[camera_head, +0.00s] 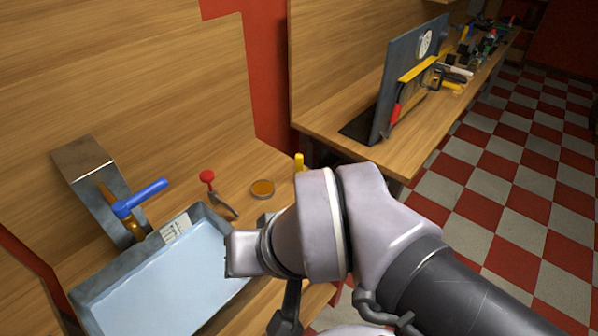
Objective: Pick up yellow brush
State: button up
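A small yellow upright piece (299,162) shows just above my arm, on the near wooden bench. It may be the handle of the yellow brush; the rest of it is hidden behind my arm, so I cannot tell for sure. My arm reaches in from the lower right and bends over the bench's right end. A dark part below my wrist looks like my gripper (286,314). Its fingertips are not clear, so I cannot see whether it is open or shut, or whether it holds anything.
A grey-blue tray (74,294) lies at the front left. Near it are a metal block with a blue-handled tool (141,197), a red-knobbed tool (208,178) and a round orange-topped tin (262,189). A second bench (330,112) holds a dark panel and several tools.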

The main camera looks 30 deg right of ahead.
aim_at(298, 157)
jog(key=i+l+u, duration=0.2)
jog(key=l, duration=0.4)
jog(key=i+l+u, duration=0.15)
jog(key=l, duration=0.45)
jog(key=l+u, duration=0.2)
jog(key=l, duration=0.4)
